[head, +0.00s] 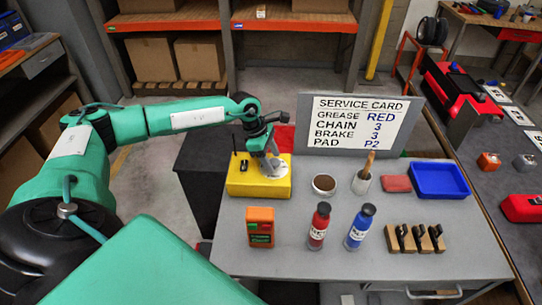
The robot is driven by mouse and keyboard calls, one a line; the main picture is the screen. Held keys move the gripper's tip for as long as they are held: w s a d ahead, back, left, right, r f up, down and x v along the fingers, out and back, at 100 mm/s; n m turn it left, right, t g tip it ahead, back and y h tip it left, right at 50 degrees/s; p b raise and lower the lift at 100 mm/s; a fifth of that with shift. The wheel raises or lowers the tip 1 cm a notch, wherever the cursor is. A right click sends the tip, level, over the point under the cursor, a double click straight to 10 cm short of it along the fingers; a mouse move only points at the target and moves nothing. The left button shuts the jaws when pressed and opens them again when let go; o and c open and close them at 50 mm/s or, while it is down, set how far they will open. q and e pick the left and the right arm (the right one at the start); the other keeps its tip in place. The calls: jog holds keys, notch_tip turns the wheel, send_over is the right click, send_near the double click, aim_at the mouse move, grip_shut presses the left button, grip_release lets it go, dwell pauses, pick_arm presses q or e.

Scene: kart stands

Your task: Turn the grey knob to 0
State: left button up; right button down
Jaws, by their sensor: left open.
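My left gripper (270,166) reaches in from the left and points down at the top of a yellow box (240,186) at the left end of the grey table. The gripper is open, with its grey fingers low over the right part of the box. I cannot make out a grey knob there; the fingers cover that part of the box top. Small black parts (244,165) stand on the box's left part. Whether the fingers touch anything is too small to tell. My right gripper is not in view.
A second bench stands at right.

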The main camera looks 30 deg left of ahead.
pick_arm(q)
jog(key=c, duration=1)
jog(key=shift+o, duration=0.2)
